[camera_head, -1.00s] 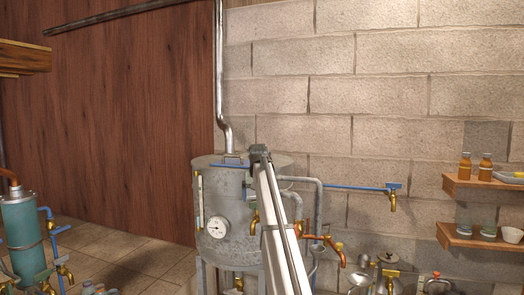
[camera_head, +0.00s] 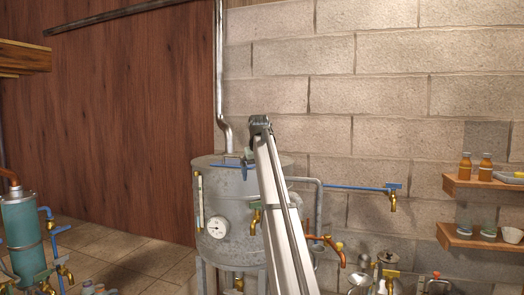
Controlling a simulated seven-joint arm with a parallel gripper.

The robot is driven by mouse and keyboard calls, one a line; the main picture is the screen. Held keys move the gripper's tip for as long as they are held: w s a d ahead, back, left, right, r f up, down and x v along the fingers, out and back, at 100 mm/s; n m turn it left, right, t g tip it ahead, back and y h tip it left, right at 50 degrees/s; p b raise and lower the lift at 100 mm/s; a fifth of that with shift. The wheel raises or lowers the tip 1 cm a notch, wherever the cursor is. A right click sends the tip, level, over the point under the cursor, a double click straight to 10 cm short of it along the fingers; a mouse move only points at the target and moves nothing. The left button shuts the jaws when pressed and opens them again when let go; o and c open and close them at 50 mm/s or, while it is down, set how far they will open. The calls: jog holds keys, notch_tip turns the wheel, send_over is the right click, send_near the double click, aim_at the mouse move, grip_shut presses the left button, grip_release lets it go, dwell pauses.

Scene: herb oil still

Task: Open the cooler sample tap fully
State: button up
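A teal cylinder (camera_head: 22,238) with a copper pipe on top stands at the far left, cut by the picture edge; it looks like the cooler. Blue pipes with brass taps run beside it, one tap (camera_head: 65,273) at its right and another (camera_head: 47,289) at the bottom edge. I cannot tell which is the sample tap, nor how far any handle is turned. My pale arm rises through the middle to a dark joint, well right of the teal cylinder. I cannot make out my gripper; it seems hidden behind the arm or out of frame.
A grey metal tank (camera_head: 229,238) with a dial stands behind my arm. A blue pipe (camera_head: 345,187) with a brass tap (camera_head: 393,201) runs along the block wall. Shelves (camera_head: 478,186) with bottles hang at right. Floor shows between cylinder and tank.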

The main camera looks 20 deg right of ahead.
jog(key=w+d+r+n+t+h, duration=0.1)
jog(key=r+n+t, duration=0.3)
jog(key=n, duration=0.8)
jog(key=w+d+r+n+t+h, duration=0.2)
jog(key=r+n+t+h, duration=0.2)
jog(key=n, duration=0.9)
jog(key=shift+w+d+t, duration=0.3)
jog(key=shift+w+t, duration=0.1)
jog(key=shift+t, duration=0.5)
jog(key=shift+r, duration=0.1)
